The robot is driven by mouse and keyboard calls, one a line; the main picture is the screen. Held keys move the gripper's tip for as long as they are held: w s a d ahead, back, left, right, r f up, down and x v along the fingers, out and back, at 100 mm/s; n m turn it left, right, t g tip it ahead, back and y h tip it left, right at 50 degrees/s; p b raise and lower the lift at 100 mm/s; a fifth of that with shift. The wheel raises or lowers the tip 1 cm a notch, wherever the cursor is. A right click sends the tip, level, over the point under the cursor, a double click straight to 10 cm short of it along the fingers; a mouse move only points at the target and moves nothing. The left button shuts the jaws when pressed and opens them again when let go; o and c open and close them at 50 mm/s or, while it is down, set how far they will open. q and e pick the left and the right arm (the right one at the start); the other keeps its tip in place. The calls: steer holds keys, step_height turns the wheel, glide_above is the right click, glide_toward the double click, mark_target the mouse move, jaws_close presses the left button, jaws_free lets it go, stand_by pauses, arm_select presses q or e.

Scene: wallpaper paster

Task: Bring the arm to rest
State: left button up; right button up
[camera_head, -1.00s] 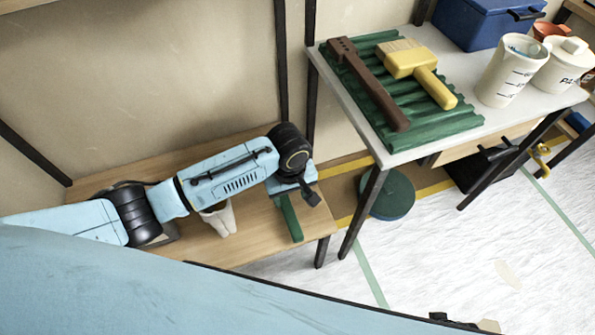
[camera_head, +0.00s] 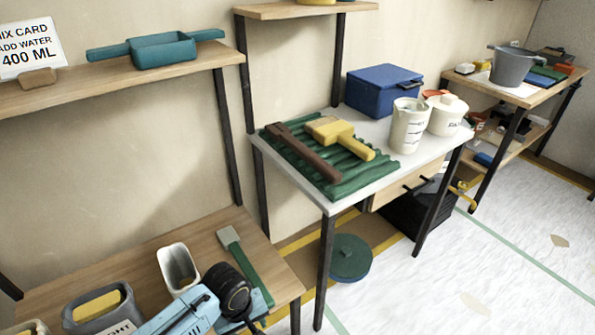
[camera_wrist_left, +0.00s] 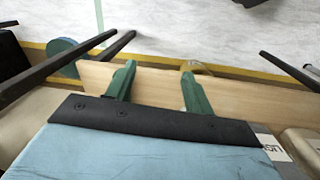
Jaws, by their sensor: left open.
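My left arm (camera_head: 185,311) comes in at the bottom of the head view, its wrist in front of the lower wooden bench (camera_head: 195,245). My left gripper (camera_wrist_left: 158,82) shows in the left wrist view as two green fingers, spread apart with nothing between them. In the head view the gripper is only partly visible at the bottom, beside the end of a green-handled scraper (camera_head: 246,255). I cannot tell whether they touch. My right gripper is not in view.
On the bench stand a white container (camera_head: 178,268) and a grey tub (camera_head: 102,303), close to my arm. A white-topped table (camera_head: 385,182) with a brush, brown tool, blue box and measuring cup stands to the right. Open floor (camera_head: 480,270) lies at right.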

arm_select(q)
steer(key=s+a+f+m+t+y, duration=0.1)
steer(key=s+a+f+m, duration=0.3)
steer(key=s+a+f, duration=0.45)
steer(key=s+a+f+m+t+y, duration=0.1)
steer(key=s+a+f+m, duration=0.35)
steer(key=s+a, duration=0.6)
steer(key=s+d+r+p, duration=0.2)
steer(key=s+r+p, duration=0.2)
steer(key=s+p, duration=0.4)
steer(key=s+d+r+g+h+p, duration=0.1)
steer(key=s+d+r+p, duration=0.2)
steer(key=s+p, duration=0.4)
steer(key=r+p, duration=0.1)
steer(key=p, duration=0.7)
steer(key=shift+s+d+n, duration=0.2)
steer(key=shift+s+n, duration=0.15)
steer(key=shift+s, duration=0.05)
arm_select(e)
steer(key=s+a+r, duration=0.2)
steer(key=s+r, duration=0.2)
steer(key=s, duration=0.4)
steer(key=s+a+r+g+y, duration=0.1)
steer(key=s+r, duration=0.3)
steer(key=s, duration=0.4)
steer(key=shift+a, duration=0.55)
arm_select(q)
steer(key=shift+r, duration=0.1)
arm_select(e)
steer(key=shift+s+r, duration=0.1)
